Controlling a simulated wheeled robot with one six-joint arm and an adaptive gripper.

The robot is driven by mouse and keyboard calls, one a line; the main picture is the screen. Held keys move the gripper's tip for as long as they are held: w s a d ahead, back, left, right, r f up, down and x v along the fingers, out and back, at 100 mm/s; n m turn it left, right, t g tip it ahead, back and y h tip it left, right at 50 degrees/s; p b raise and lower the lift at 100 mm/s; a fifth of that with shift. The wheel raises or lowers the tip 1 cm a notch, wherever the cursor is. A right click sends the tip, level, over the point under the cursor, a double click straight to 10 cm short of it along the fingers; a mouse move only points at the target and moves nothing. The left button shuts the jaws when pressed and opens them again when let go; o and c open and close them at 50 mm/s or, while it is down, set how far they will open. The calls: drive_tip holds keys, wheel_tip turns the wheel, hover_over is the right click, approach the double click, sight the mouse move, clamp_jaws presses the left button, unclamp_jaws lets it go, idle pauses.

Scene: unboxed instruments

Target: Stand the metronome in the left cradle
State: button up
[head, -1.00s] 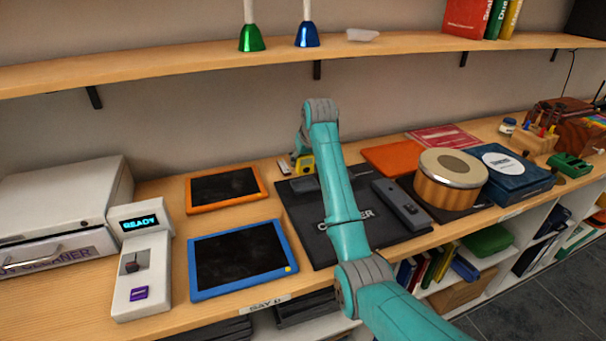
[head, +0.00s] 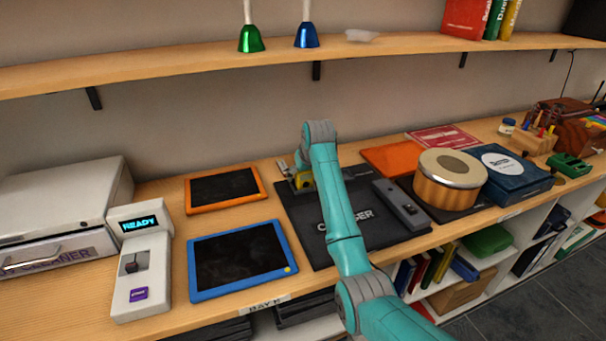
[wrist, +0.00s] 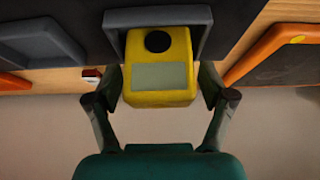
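The yellow metronome (wrist: 160,75), with a grey panel and a black round spot, sits between the two fingers of my gripper (wrist: 160,88) in the wrist view. The fingers are closed on its sides. The grey left cradle (wrist: 159,17) rims the metronome's far end, with walls on both sides. I cannot tell whether the metronome rests on the cradle's floor. In the head view the metronome (head: 303,181) shows low at the back left of the black mat (head: 310,231), partly behind my arm. The right cradle (wrist: 38,42) is empty; it also shows in the head view (head: 357,174).
An orange-framed tray (head: 226,208) and a blue-framed tray (head: 193,286) lie left of the mat. A dark grey device (head: 400,204) lies on the mat's right part, beside a round drum (head: 449,190). A shelf (head: 200,69) with handbells runs above the bench.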

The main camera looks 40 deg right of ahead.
drive_tip(key=v, duration=1.2)
idle(0.6)
